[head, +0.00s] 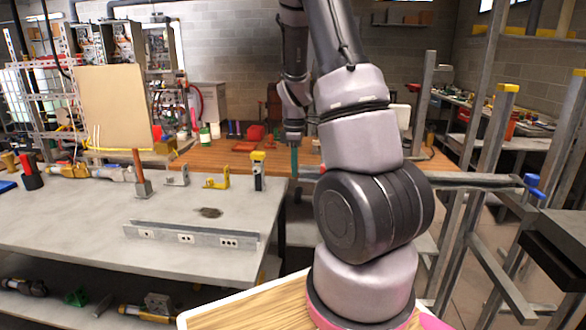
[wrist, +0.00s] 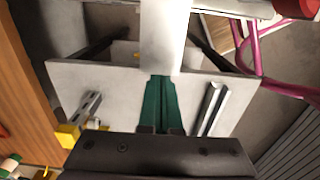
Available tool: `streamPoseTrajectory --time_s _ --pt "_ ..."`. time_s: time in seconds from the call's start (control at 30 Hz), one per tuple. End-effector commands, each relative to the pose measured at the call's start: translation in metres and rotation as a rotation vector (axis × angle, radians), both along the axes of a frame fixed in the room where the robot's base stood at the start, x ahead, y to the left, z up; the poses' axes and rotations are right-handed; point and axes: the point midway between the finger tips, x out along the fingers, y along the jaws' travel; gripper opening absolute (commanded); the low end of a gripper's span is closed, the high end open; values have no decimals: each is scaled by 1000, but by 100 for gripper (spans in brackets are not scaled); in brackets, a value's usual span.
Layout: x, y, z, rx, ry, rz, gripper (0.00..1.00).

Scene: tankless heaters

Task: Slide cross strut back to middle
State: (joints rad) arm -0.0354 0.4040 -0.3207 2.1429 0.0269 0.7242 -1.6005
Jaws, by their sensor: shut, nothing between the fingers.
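The grey cross strut (head: 470,180) runs roughly level across the metal frame in the head view, with a blue knob (head: 533,185) near its right end. My arm hides part of its left half. A light grey bar (wrist: 163,35), which looks like the strut, runs away from my fingertips in the wrist view. My gripper (head: 294,163) points down just left of the strut's visible left part. In the wrist view my green fingers (wrist: 160,82) are together and hold nothing. Their tips are at the near end of the bar; I cannot tell whether they touch.
A grey workbench (head: 80,225) on the left carries a metal channel (head: 190,236) and small brackets. A wooden bench (head: 220,158) stands behind. Upright posts (head: 490,140) of metal frames crowd the right. In the wrist view a grey plate (wrist: 110,95) lies beneath my fingers.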

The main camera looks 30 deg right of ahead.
Motion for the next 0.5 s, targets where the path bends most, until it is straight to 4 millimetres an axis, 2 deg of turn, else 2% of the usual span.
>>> streamPoseTrajectory --time_s 0.23,0.5 --pt "-18 -27 0 1 1 -5 0" --pt "-21 -31 0 0 1 -1 0"
